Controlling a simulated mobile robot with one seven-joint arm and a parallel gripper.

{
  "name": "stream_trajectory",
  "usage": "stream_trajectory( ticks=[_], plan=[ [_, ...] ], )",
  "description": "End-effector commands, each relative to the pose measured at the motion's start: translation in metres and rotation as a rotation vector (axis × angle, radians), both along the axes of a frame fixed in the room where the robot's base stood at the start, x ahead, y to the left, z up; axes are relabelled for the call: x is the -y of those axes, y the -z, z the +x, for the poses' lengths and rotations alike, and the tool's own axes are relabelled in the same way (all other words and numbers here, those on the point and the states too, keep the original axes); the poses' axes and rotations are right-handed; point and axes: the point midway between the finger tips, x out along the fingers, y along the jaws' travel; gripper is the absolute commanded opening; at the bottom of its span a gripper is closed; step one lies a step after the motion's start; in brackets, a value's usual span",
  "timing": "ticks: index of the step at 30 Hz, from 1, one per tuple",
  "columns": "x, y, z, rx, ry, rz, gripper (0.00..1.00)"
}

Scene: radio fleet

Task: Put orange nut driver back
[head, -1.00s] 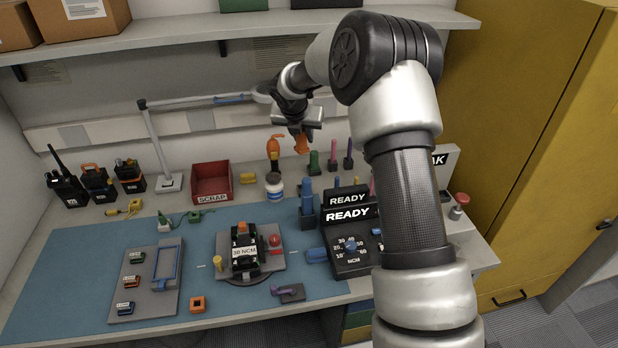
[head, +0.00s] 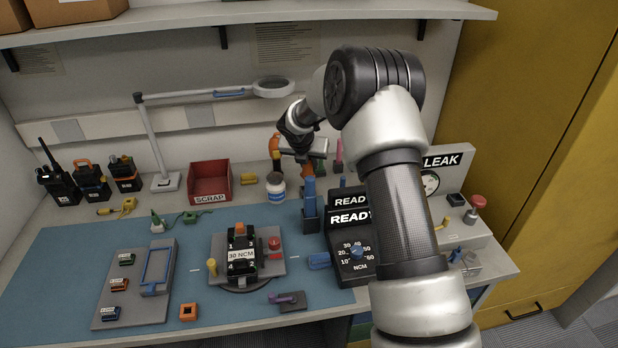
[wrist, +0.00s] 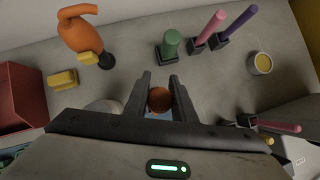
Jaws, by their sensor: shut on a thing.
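My gripper (head: 304,154) is shut on the orange nut driver (head: 307,170), above the back of the bench. In the wrist view, the driver's round orange end (wrist: 160,99) sits between the two fingers (wrist: 160,86). Its lower end is hidden. A green driver (wrist: 171,43), a pink driver (wrist: 207,28) and a purple driver (wrist: 238,25) stand in small dark holders beyond and to the right of the fingers. I cannot make out an empty holder; the gripper hides the bench below it.
A white jar (head: 275,187) and a blue driver (head: 310,192) are close in front. The red scrap bin (head: 210,181) and lamp (head: 160,140) stand farther left.

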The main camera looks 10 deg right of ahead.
Motion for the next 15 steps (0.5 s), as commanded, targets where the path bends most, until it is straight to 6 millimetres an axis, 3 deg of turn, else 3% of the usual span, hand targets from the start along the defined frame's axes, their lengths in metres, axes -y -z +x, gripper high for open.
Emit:
stream_trajectory(
  ticks=[7,15],
  plan=[
    [-0.001,0.040,0.000,-0.001,-0.002,-0.001,0.00],
    [0.000,0.044,0.000,0.001,0.001,0.000,0.00]
  ],
)
